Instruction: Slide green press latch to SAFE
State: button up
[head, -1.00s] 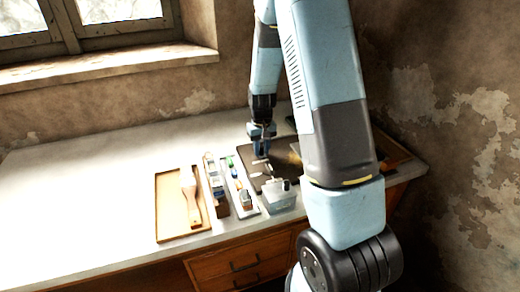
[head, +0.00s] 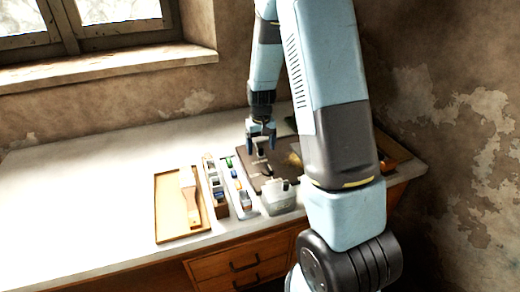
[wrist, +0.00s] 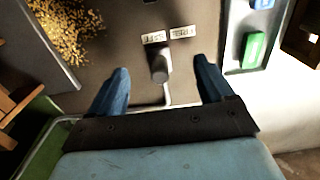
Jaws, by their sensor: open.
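My gripper (wrist: 162,68) is open, its two blue fingers apart. In the wrist view a dark grey upright knob (wrist: 158,64) stands between the fingertips, with gaps on both sides. The knob is on a brown-grey plate (wrist: 118,25) with a slot line beside it. Two small pale labels, a left one (wrist: 153,37) and a right one (wrist: 183,32), lie just beyond the knob; their lettering is upside down and hard to read. No green shows on the knob. In the head view my gripper (head: 262,130) is over the dark plate (head: 252,180).
A pale tray (wrist: 231,42) beside the plate holds a green block (wrist: 253,50) and a blue block (wrist: 262,3). Golden grains (wrist: 65,28) lie on the other side. In the head view a wooden board (head: 168,210) carries a brush (head: 189,190). The table's left is clear.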

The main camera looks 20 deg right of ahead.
jog(key=shift+r, duration=3.3)
